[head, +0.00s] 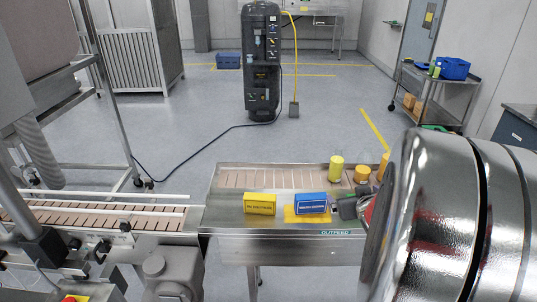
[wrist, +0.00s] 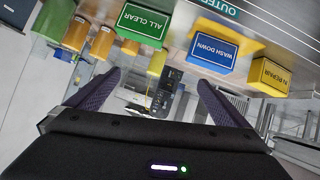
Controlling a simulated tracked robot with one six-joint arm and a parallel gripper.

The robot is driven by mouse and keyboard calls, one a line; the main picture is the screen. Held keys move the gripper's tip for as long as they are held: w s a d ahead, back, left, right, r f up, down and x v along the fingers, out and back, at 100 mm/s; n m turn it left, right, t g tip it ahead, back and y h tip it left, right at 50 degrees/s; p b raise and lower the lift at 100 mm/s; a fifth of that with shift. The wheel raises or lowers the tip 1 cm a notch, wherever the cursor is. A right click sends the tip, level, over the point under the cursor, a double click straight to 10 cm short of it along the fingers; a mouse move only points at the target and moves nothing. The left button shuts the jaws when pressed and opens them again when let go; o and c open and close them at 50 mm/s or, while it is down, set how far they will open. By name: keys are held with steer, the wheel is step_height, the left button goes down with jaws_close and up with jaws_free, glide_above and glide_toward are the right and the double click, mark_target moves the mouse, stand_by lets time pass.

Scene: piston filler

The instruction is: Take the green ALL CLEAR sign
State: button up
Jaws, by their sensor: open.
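The green ALL CLEAR sign (wrist: 144,24) shows upside down in the wrist view, at the top left of centre, beyond my fingers. My gripper (wrist: 159,77) is open, its two dark fingers spread wide with nothing between them. The sign appears apart from the fingertips. In the head view I cannot make out the green sign; the gripper (head: 350,206) and my large shiny arm hide that area, just right of the blue sign.
A blue WASH DOWN sign (head: 310,203) and a yellow IN REPAIR sign (head: 260,204) stand on the steel outfeed table (head: 290,230). Yellow and orange containers (head: 336,167) stand behind. A conveyor (head: 100,212) joins at the left. Open floor lies beyond.

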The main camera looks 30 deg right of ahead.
steer(key=s+d+f+m+t, duration=0.1)
steer(key=s+d+f+t, duration=0.1)
steer(key=s+d+f, duration=0.3)
steer(key=shift+s+f+t+y, duration=0.2)
steer(key=shift+s+t+y, duration=0.15)
steer(key=shift+s, duration=0.35)
steer(key=shift+w+d, duration=0.1)
steer(key=shift+d, duration=0.05)
steer(key=x, duration=0.8)
steer(key=shift+f, duration=0.2)
steer(key=shift+w+d, duration=0.1)
steer(key=shift+x, duration=2.6)
steer(key=shift+d+f, duration=0.1)
steer(key=shift+d, duration=0.1)
